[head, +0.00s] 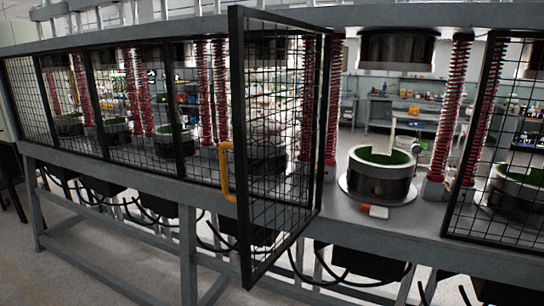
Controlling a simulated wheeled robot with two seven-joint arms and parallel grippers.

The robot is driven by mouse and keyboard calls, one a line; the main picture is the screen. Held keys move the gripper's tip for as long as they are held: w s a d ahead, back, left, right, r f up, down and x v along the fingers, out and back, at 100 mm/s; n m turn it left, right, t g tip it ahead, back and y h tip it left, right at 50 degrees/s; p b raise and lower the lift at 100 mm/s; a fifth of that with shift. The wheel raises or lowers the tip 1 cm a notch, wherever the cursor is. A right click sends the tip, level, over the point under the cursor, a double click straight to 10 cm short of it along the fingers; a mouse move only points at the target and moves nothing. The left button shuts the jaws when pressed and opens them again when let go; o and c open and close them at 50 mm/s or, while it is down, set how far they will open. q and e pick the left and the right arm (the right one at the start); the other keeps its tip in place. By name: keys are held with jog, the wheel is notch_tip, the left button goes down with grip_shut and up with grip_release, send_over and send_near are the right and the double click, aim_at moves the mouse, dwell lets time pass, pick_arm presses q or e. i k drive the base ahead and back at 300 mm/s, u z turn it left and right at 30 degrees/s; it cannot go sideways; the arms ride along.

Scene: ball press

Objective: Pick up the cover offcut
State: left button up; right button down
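A small white and orange-red piece (376,211), which looks like the cover offcut, lies on the grey press bench (335,215). It is just in front of a round mould (380,182) with a dark body, pale rim and green inside. The piece is apart from the open mesh door (278,150), to the door's right. Neither of my grippers shows in the head view.
The black-framed door stands swung out toward me, with a yellow handle (227,172). A closed mesh panel (500,160) is at the right. Red springs (452,110) flank the mould, and a dark upper die (397,50) hangs above it. The opening between the panels is clear.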

aim_at(379, 212)
jog(key=u, duration=1.4)
jog(key=i, duration=1.95)
jog(key=z, duration=3.25)
jog(key=i, duration=0.5)
jog(key=u, duration=0.05)
